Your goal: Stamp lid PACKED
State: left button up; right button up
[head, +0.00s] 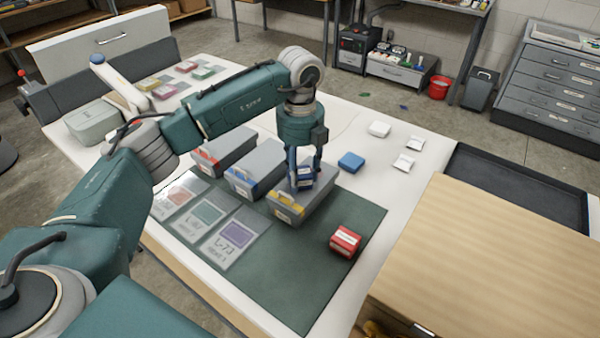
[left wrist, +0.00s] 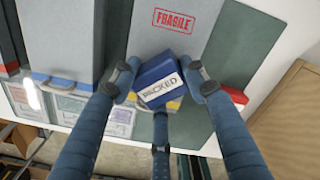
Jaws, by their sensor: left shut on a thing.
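My left gripper (head: 303,187) is shut on a blue stamp block (head: 305,174). The block's white label reads PACKED in the left wrist view (left wrist: 158,83). The gripper is over the grey box with the yellow tag (head: 310,198). In the left wrist view, that box's lid (left wrist: 172,40) bears a red FRAGILE mark; no PACKED mark shows on its visible part. The stamp's underside is hidden, so I cannot tell whether it touches the lid. A red stamp block (head: 345,241) stands on the green mat to the right. My right gripper is out of view.
Grey boxes with a blue tag (head: 255,169) and a red tag (head: 224,148) stand to the left. Printed cards (head: 228,236) lie in front. A blue block (head: 351,162) and small white items (head: 379,129) lie behind. The green mat (head: 318,285) has free room in front.

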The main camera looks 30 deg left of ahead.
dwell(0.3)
pick_arm(q)
jog(key=shift+f, duration=0.35)
jog(key=shift+f+b, duration=0.25)
jog(key=shift+b, duration=0.1)
dwell(1.0)
jog(key=shift+r, duration=0.15)
notch_tip(320, 180, up, 2)
jog(key=shift+p, duration=0.85)
jog(key=shift+r+p, duration=1.3)
jog(key=shift+r, duration=0.7)
jog(key=shift+r+p, duration=0.3)
jog(key=shift+r, duration=0.15)
